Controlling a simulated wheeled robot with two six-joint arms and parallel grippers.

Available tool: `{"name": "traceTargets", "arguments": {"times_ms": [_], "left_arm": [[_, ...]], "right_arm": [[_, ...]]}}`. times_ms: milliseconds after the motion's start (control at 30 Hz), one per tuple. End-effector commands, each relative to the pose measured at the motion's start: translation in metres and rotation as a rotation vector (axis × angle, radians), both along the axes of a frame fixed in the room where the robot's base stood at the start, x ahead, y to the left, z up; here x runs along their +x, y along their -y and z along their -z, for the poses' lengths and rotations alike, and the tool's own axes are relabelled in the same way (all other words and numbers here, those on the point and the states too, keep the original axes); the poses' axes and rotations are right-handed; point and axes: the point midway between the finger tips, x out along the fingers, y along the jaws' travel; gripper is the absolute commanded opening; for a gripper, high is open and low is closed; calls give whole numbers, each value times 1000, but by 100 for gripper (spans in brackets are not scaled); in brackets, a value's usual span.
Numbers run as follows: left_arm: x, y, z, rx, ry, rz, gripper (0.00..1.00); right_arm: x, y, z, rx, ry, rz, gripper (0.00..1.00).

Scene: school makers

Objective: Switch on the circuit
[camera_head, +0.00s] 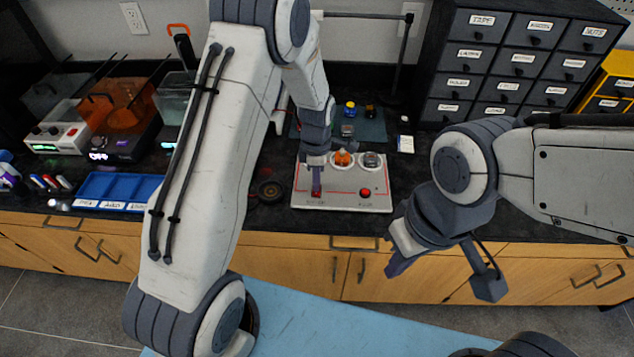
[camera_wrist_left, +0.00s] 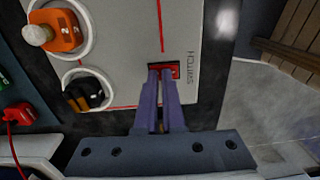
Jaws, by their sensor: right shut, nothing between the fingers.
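The white circuit board (camera_head: 340,203) lies on the black counter, with red lines, round sockets and a red button (camera_head: 365,193). An orange lamp holder (camera_head: 343,158) sits in one socket; it also shows with its pale bulb in the left wrist view (camera_wrist_left: 62,32). The red switch (camera_wrist_left: 175,70) is beside the printed word SWITCH. My left gripper (camera_head: 316,190) points down at it, its fingertips (camera_wrist_left: 160,72) together and partly covering it; contact is unclear. The switch's position is hidden. My right gripper (camera_head: 393,268) is shut and empty, in front of the counter.
A dark drawer cabinet (camera_head: 515,65) stands at the back right. A blue tray (camera_head: 115,188) and an orange-lidded box (camera_head: 125,105) are on the left. A dark green mat (camera_head: 370,128) with small parts lies behind the board. A black roll (camera_head: 270,190) lies left of the board.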

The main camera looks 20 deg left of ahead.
Motion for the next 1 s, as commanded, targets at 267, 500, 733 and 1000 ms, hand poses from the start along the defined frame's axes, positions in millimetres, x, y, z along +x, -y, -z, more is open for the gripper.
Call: {"name": "traceTargets", "arguments": {"times_ms": [267, 500, 733, 1000], "left_arm": [[0, -3, -40, 0, 1, -3, 0], [3, -4, -88, -1, 10, -5, 0], [3, -5, -128, -1, 6, -5, 0], [2, -5, -141, 0, 3, -5, 0]], "right_arm": [[0, 0, -36, 0, 0, 0, 0], [0, 0, -27, -1, -1, 0, 0], [0, 0, -24, 0, 0, 0, 0], [0, 0, -23, 0, 0, 0, 0]]}}
